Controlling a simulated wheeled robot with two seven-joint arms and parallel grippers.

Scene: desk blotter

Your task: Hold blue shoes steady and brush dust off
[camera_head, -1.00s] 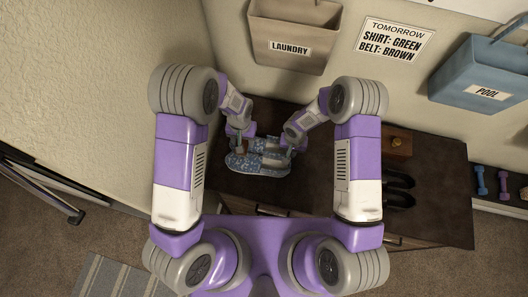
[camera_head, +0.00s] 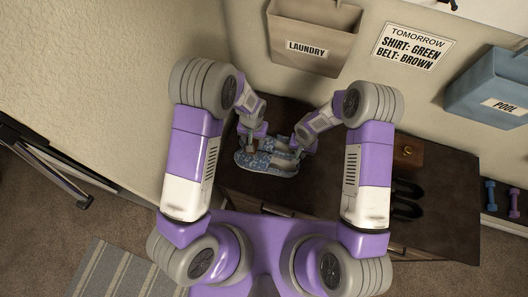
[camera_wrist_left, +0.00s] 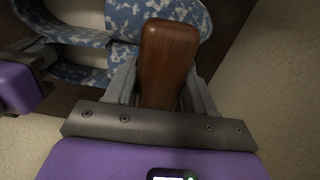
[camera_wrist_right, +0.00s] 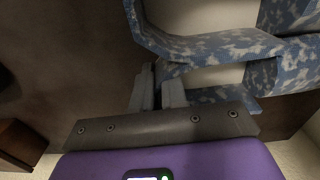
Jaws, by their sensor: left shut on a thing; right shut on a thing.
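The blue patterned shoes (camera_head: 268,163) lie side by side on the dark cabinet top; they also show in the left wrist view (camera_wrist_left: 90,75) and the right wrist view (camera_wrist_right: 215,48). My left gripper (camera_head: 254,147) is shut on a brown wooden brush handle (camera_wrist_left: 168,60), held over the toe end of the shoes. The brush's bristles are hidden beneath the handle. My right gripper (camera_wrist_right: 158,88) is shut on the edge of a blue shoe at its opening, at the shoes' right end in the head view. Dust is too small to make out.
Dark shoes (camera_head: 405,200) and a small wooden box (camera_head: 408,153) stand on the cabinet top (camera_head: 450,195) to the right. A laundry bin (camera_head: 312,35) hangs on the wall behind; a blue pool bin (camera_head: 492,88) hangs further right. A wall closes the left side.

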